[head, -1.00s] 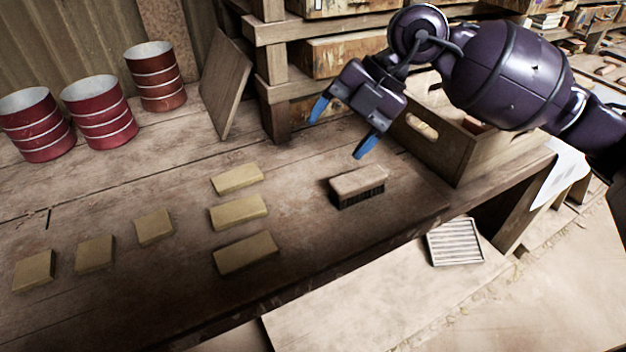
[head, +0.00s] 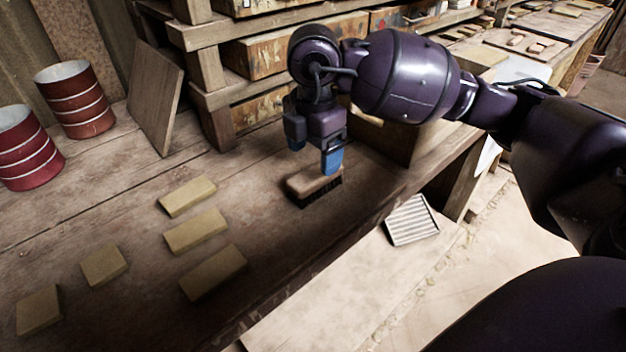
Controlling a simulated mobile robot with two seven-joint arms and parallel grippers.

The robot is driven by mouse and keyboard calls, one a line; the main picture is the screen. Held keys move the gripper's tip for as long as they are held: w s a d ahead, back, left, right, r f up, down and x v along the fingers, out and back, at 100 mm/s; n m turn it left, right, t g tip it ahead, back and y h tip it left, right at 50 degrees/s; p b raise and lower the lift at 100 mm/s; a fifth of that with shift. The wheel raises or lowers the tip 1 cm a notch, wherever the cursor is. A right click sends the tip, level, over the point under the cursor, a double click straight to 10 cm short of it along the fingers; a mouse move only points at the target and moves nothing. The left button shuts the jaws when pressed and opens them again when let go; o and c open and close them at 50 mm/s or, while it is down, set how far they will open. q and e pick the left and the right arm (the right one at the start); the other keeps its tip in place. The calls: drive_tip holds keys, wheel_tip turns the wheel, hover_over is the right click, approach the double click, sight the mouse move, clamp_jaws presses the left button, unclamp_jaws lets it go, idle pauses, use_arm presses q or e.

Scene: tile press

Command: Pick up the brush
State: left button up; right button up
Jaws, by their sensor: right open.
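The brush (head: 311,186) has a pale wooden back and dark bristles. It lies bristles down on the wooden workbench (head: 255,230). My right gripper (head: 314,160) is right above the brush, pointing down, with its fingers apart. One blue fingertip is at the near right side of the brush back. I cannot tell whether either finger touches the brush. My left gripper is not in view.
Several yellow tiles (head: 196,229) lie on the bench to the left. Red cans (head: 75,100) and a leaning board (head: 157,98) stand behind. A wooden crate (head: 400,143) is behind my right arm. A ribbed tray (head: 411,220) lies on the lower board to the right.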

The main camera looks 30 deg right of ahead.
sight(316, 172)
wheel_tip(316, 172, down, 2)
drive_tip(key=shift+f, duration=0.1)
drive_tip(key=f+b, duration=0.1)
drive_tip(key=f, duration=0.1)
drive_tip(key=f+b, duration=0.1)
drive_tip(key=f, duration=0.1)
drive_tip(key=shift+s+d+f, duration=0.15)
drive_tip(key=shift+s, duration=0.05)
drive_tip(key=shift+f, duration=0.2)
drive_tip(key=shift+r, duration=0.1)
drive_tip(key=shift+c, duration=0.4)
drive_tip(key=c, duration=0.7)
drive_tip(key=shift+c, duration=1.7)
wheel_tip(316, 172, up, 10)
drive_tip(key=p, duration=0.3)
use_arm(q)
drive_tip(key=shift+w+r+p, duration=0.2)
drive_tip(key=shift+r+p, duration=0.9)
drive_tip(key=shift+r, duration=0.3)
use_arm(e)
wheel_tip(316, 172, up, 10)
